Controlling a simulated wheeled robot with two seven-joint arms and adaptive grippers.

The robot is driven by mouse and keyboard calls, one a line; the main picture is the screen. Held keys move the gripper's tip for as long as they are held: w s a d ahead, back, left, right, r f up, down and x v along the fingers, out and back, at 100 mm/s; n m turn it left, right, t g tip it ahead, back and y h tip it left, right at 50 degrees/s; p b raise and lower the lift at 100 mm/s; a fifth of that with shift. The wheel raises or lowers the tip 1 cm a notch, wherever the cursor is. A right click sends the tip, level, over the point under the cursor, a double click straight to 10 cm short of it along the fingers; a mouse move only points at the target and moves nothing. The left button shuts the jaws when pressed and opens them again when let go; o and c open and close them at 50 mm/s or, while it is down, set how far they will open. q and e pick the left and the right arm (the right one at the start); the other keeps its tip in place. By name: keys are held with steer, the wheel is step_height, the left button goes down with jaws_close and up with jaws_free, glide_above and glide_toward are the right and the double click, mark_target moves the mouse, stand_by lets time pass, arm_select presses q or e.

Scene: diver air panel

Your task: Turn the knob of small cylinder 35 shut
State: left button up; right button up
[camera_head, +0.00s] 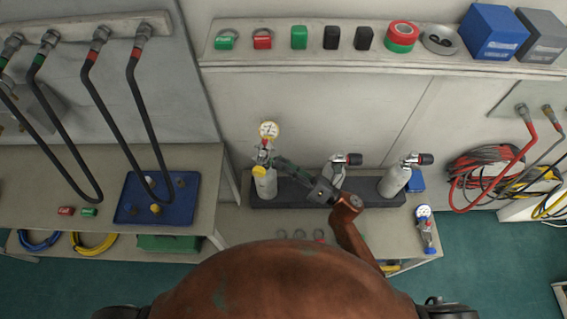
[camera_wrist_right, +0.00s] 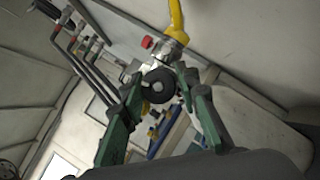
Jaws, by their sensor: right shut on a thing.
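Three small pale cylinders stand in a dark rack (camera_head: 300,196) on the bench; no number is legible. My right gripper (camera_head: 273,161) reaches in from the right to the left cylinder's valve. In the right wrist view its green fingers (camera_wrist_right: 163,82) are shut on a round black knob (camera_wrist_right: 158,86), one on each side. My left gripper is out of view.
The middle cylinder stands close beside my right gripper's arm. A loose gauge fitting (camera_head: 425,230) is on the bench's right end. A shelf (camera_head: 330,66) runs above the rack. A blue tray (camera_head: 128,210) lies on the left bench, with hanging hoses (camera_head: 145,120) over it.

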steer(key=m+h+p, duration=0.1)
steer(key=m+p, duration=0.2)
steer(key=p, duration=0.1)
steer(key=m+h+p, duration=0.1)
steer(key=m+p, duration=0.3)
steer(key=m+h+p, duration=0.2)
steer(key=m+p, duration=0.1)
steer(key=p, duration=0.2)
steer(key=shift+r+m+t, duration=0.3)
steer(key=shift+t, duration=0.1)
steer(key=m+g+h+p, duration=0.1)
steer(key=m+p, duration=0.2)
steer(key=p, duration=0.2)
steer(key=m+g+p, duration=0.2)
steer(key=m+p, duration=0.2)
steer(key=p, duration=0.2)
steer(key=shift+f+m+h, duration=0.15)
steer(key=shift+m+h, duration=0.15)
steer(key=shift+h, duration=0.1)
steer(key=shift+s+f+m+g+p, duration=0.15)
steer(key=shift+m+g+p, duration=0.45)
steer(key=shift+m+p, duration=0.6)
steer(key=shift+f, duration=0.1)
steer(key=o, duration=1.2)
steer(key=shift+c, duration=0.2)
steer(key=v, duration=1.2)
